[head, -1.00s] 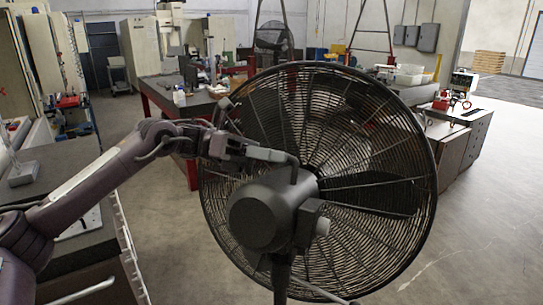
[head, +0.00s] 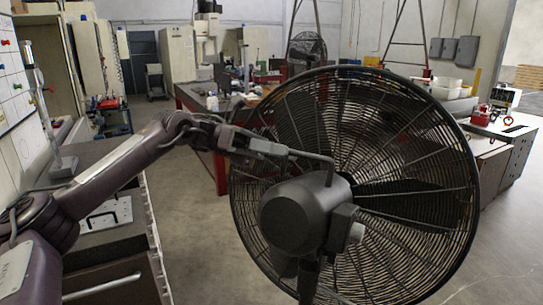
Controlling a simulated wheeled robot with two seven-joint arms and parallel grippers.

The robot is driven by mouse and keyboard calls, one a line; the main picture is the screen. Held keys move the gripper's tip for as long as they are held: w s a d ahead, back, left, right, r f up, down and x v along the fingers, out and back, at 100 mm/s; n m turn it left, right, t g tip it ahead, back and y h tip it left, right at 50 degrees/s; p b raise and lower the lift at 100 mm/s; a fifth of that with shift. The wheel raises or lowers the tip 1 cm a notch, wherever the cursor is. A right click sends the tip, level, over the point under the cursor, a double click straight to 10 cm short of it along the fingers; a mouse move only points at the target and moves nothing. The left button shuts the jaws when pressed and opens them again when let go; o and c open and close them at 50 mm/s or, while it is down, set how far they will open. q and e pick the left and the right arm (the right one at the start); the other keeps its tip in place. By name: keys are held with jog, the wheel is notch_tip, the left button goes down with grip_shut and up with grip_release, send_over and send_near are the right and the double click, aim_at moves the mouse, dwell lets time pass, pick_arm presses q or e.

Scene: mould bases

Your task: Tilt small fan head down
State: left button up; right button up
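A large black fan head (head: 425,215) with a round wire cage fills the middle and right of the head view, its back towards me. A dark round motor housing (head: 290,216) sits at its centre on an upright post. A thin bent handle (head: 318,156) rises from the housing and points left. My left gripper (head: 283,150) is at the handle's left end, above and left of the housing. Its fingertips are small and overlap the handle, so I cannot tell whether they are closed on it. My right gripper is out of view.
A smaller fan (head: 306,46) stands far back. A dark-topped workbench (head: 105,160) runs along the left under my arm. A red-legged table (head: 219,172) is behind the fan, and a cabinet (head: 518,150) stands at the right. Open floor lies between.

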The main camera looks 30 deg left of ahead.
pick_arm(q)
jog(key=shift+a, duration=0.95)
